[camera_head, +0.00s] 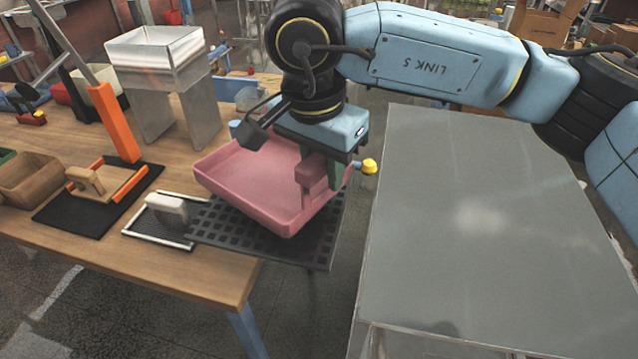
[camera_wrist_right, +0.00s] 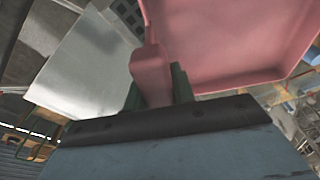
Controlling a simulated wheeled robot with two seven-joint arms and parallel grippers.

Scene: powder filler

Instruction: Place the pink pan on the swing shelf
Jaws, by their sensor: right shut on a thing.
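The pink pan (camera_head: 245,185) is a shallow tray with a block handle at its right side. My right gripper (camera_head: 318,178) is shut on that handle, coming down from above. In the right wrist view the pan (camera_wrist_right: 230,40) fills the upper right and its handle sits between the fingers (camera_wrist_right: 155,88). The pan is over the dark perforated swing shelf (camera_head: 325,240), which juts out past the table's right edge. The pan looks slightly tilted, and I cannot tell whether it touches the shelf. My left gripper is not in view.
The wooden table (camera_head: 130,255) holds a white block on a small black mat (camera_head: 165,220), an orange-framed mat (camera_head: 100,198), a wooden box (camera_head: 30,178) and a clear stand with a white tray (camera_head: 155,45). A large grey metal surface (camera_head: 480,220) lies to the right and is bare.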

